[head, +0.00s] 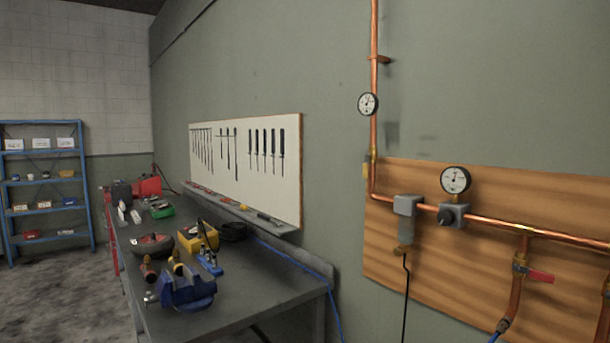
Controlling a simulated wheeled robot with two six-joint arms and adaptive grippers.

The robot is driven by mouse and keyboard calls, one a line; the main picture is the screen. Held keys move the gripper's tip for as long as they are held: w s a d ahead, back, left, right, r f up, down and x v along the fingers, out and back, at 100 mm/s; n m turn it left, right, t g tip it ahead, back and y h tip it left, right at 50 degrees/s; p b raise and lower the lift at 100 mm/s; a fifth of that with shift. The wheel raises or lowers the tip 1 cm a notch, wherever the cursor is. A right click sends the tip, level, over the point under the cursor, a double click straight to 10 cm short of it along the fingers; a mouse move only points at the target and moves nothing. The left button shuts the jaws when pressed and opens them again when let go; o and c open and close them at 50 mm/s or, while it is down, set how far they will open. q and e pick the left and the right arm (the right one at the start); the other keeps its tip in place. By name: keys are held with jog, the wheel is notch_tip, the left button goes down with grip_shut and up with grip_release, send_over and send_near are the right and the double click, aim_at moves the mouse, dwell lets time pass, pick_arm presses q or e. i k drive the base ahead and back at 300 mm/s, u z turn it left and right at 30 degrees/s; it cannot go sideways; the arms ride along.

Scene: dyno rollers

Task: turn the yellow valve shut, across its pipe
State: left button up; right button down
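The yellow valve (367,168) sits on the vertical copper pipe (374,60), near the left edge of the wooden board. Its small yellow handle appears to point down, along the pipe rather than across it. The handle is small here, so its exact angle is hard to tell. Neither of my grippers is in view, and nothing touches the valve.
A red-handled valve (540,276) is on a lower branch pipe at the right. Two gauges (368,104) (455,180) and a grey filter unit (407,206) are near the pipes. A cluttered workbench (240,300) with a blue vise (187,289) stands left.

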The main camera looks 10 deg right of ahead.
aim_at(367, 154)
jog(key=u, duration=0.25)
jog(key=i, duration=1.55)
jog(key=z, duration=0.6)
